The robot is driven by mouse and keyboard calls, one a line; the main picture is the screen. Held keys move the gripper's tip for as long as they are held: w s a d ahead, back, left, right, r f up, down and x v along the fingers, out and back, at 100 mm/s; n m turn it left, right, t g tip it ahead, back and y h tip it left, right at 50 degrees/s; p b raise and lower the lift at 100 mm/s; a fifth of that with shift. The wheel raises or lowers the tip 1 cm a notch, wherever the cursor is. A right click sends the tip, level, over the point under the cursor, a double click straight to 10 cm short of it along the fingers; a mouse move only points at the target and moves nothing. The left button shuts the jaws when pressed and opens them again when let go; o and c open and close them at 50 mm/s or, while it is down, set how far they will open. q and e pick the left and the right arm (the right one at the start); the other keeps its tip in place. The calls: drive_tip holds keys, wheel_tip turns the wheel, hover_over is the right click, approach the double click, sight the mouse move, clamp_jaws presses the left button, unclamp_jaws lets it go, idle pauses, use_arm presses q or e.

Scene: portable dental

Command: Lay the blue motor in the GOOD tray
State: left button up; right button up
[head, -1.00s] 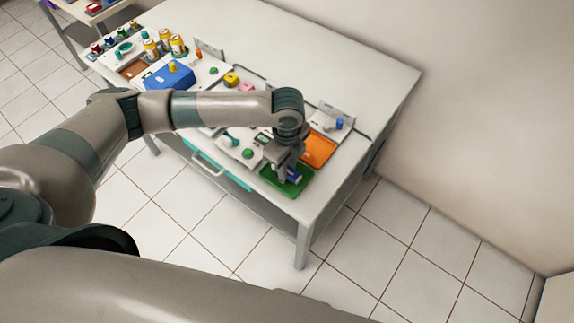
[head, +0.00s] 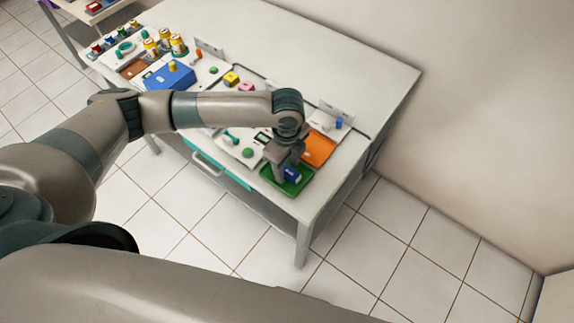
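The blue motor (head: 292,174) is a small dark-blue piece, partly hidden by my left gripper. It is inside the outline of the green tray (head: 300,190) at the near right part of the table; I cannot read a GOOD label on it. My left gripper (head: 285,172) points down over this tray, right at the motor. Its fingers are small and partly merged with the motor, so I cannot tell whether they still hold it. My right gripper is not in view.
An orange tray (head: 319,150) lies just behind the green tray. A white stand with a small blue part (head: 339,123) is behind that. A blue box (head: 168,76) and several yellow cans stand at the left. The table's (head: 350,75) back right is bare.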

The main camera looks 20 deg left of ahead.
use_arm(q)
drive_tip(key=shift+r, duration=0.1)
wheel_tip(320, 180, up, 17)
drive_tip(key=b, duration=0.3)
idle(0.4)
idle(0.6)
